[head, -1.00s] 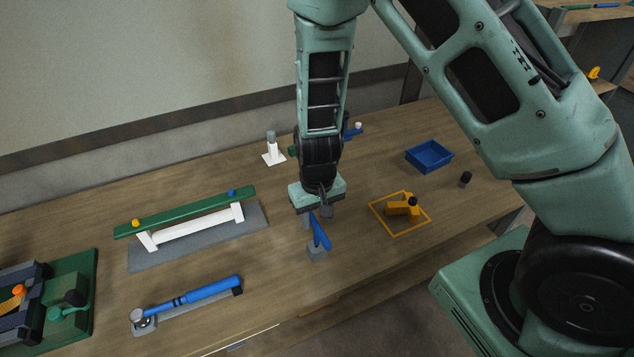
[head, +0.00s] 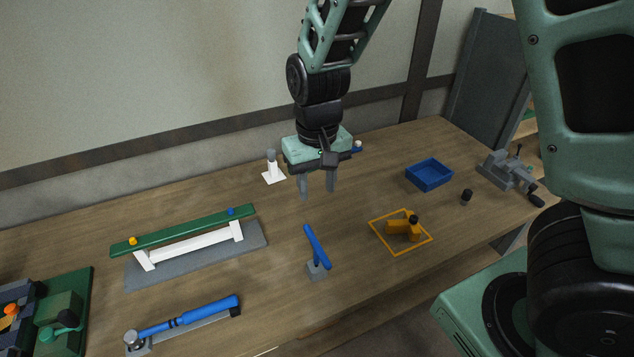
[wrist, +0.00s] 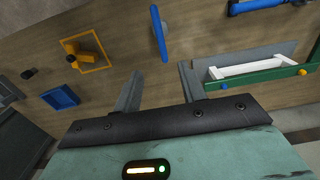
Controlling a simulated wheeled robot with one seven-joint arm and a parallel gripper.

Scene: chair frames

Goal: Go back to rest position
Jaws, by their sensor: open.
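My gripper (head: 318,190) hangs above the wooden table in the head view, fingers pointing down, open and empty. The blue bar also shows in the wrist view (wrist: 159,34).
A green beam (head: 185,231) on white supports is at left, and a blue-handled tool (head: 190,318) lies in front of it. An orange part (head: 403,228) sits inside an orange outline. A blue tray (head: 429,173) and a grey vise (head: 508,170) are at right.

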